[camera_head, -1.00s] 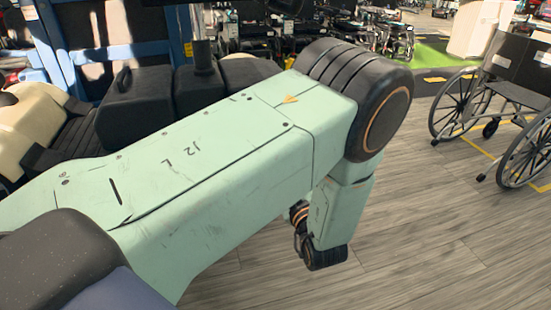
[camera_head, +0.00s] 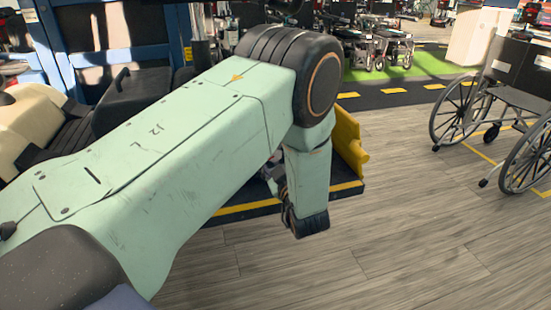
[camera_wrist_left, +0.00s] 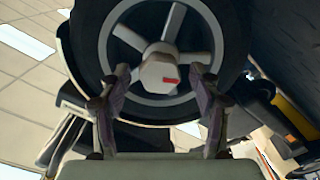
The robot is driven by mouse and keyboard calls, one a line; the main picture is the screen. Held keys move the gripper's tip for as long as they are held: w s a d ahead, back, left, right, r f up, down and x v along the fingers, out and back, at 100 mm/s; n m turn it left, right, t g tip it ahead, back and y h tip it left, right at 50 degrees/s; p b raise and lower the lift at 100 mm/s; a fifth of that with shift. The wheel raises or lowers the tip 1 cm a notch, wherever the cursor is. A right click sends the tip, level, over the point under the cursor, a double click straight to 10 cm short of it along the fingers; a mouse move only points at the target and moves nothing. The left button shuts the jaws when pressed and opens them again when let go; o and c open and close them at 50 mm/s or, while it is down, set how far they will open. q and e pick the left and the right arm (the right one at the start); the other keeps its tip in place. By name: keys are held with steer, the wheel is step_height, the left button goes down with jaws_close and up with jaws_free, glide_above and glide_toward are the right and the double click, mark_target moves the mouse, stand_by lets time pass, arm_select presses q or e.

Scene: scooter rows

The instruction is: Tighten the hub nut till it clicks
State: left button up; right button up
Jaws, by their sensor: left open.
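In the left wrist view a wheel (camera_wrist_left: 88,40) with a black tyre and light grey spokes fills the upper middle. At its centre is a pale, faceted hub nut (camera_wrist_left: 155,72) with a red mark. My left gripper (camera_wrist_left: 160,74) is open, its two fingers to the left and right of the nut, with gaps on both sides. I cannot tell whether the fingertips reach as deep as the nut. In the head view my green left arm covers the middle, and I cannot make out the wheel, nut or fingertips there. My right gripper is not in view.
A wheelchair (camera_head: 516,80) stands at the right on the wood-look floor. A dark platform edged in yellow, with a raised yellow flap (camera_head: 348,140), lies behind my arm. A blue frame (camera_head: 120,60) is at the back left. The floor at front right is clear.

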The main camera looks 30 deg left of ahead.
arm_select(q)
steer(key=shift+c, duration=0.4)
steer(key=c, duration=1.1)
steer(key=shift+o, duration=0.2)
steer(key=m+p, duration=0.2)
steer(key=m, duration=0.1)
steer(key=m+p, duration=0.2)
steer(key=m, duration=0.2)
steer(key=shift+m+p, duration=0.4)
steer(key=m+p, duration=0.2)
steer(key=m, duration=0.8)
steer(key=shift+f+p, duration=0.1)
steer(key=shift+p, duration=0.25)
steer(key=shift+m, duration=1.7)
